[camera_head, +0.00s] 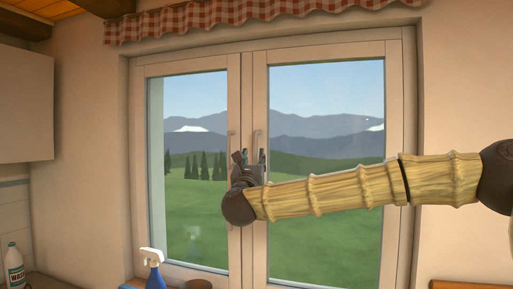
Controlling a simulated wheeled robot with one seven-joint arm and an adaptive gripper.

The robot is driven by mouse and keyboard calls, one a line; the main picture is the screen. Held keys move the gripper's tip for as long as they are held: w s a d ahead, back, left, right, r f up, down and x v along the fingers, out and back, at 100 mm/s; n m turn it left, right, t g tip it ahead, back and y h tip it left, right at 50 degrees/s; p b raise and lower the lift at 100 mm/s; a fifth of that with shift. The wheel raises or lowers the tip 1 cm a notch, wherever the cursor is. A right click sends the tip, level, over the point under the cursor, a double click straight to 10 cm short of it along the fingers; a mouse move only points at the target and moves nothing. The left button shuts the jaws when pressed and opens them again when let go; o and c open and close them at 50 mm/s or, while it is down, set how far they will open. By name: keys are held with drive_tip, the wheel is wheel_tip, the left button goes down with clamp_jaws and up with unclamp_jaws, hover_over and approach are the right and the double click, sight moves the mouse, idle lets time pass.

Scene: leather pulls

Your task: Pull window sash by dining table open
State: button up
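The window has a left sash (137,165) and a right sash (393,150), both in pale frames with glass. They meet at the middle, and both look closed or nearly so. A slim upright handle (231,138) is on the left sash and another handle (257,138) is on the right sash. My gripper (254,156) is at the right sash's handle, its dark fingertips overlapping the lower part of that handle in the picture. Whether the fingers touch or grip the handle cannot be told. My wrist hides the lower middle of the frames. No dining table is seen.
A blue spray bottle (153,268) with a white head stands at the sill's lower left. A white bottle (14,266) is at the far left, below a wall cabinet (25,105). A red checked valance (240,14) hangs above the window.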

sight(256, 147)
drive_tip(key=p+x, duration=0.3)
drive_tip(key=x, duration=0.5)
drive_tip(key=shift+a+p, duration=0.1)
drive_tip(key=shift+p, duration=0.2)
drive_tip(key=shift+w+r, duration=0.15)
drive_tip(key=shift+w, duration=0.45)
clamp_jaws()
